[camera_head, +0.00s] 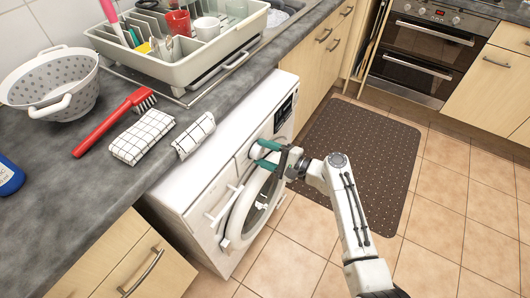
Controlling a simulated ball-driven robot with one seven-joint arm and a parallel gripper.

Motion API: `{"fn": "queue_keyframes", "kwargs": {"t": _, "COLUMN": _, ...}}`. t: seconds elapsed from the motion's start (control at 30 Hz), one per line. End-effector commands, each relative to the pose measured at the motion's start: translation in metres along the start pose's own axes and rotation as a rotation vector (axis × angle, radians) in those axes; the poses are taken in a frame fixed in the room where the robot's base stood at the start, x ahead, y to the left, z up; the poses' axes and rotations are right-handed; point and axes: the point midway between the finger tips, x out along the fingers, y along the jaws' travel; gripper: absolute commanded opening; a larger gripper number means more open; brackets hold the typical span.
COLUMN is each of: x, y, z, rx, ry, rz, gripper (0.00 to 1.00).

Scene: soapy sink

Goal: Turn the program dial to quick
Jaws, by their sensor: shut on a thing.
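The white washing machine (178,188) stands under the worktop in the middle of the view, its front facing right. Its program dial (254,152) is a pale round knob on the upper front, partly hidden by my fingers. My gripper (260,154) has teal fingers, one above and one below the dial, and is shut on it. The dial's pointer and the program labels are too small or hidden to read, so its setting cannot be told. A dark display panel (284,112) is farther along the same front.
The round washer door (236,221) lies just below my gripper. The grey worktop (60,205) holds a colander (50,82), a red brush (105,122), checked cloths (142,136) and a dish rack (178,62). Tiled floor and a brown mat (360,145) lie right.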

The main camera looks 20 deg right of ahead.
Motion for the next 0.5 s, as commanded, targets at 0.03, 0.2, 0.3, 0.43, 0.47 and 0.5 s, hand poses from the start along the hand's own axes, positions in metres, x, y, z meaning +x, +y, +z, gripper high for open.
{"fn": "queue_keyframes", "kwargs": {"t": 0.03, "x": -0.0009, "y": 0.001, "z": -0.0016, "rx": 0.003, "ry": 0.004, "rz": 0.0, "gripper": 0.25}}
{"fn": "queue_keyframes", "kwargs": {"t": 0.2, "x": -0.001, "y": 0.0011, "z": -0.0017, "rx": 0.003, "ry": 0.004, "rz": 0.0, "gripper": 0.25}}
{"fn": "queue_keyframes", "kwargs": {"t": 0.3, "x": -0.001, "y": 0.001, "z": -0.0015, "rx": 0.003, "ry": 0.004, "rz": 0.0, "gripper": 0.65}}
{"fn": "queue_keyframes", "kwargs": {"t": 0.43, "x": -0.0006, "y": 0.0007, "z": -0.0009, "rx": 0.002, "ry": 0.002, "rz": 0.0, "gripper": 0.77}}
{"fn": "queue_keyframes", "kwargs": {"t": 0.47, "x": -0.0006, "y": 0.0007, "z": -0.0008, "rx": 0.001, "ry": 0.002, "rz": 0.0, "gripper": 0.8}}
{"fn": "queue_keyframes", "kwargs": {"t": 0.5, "x": -0.0005, "y": 0.0006, "z": -0.0007, "rx": 0.001, "ry": 0.002, "rz": 0.0, "gripper": 0.81}}
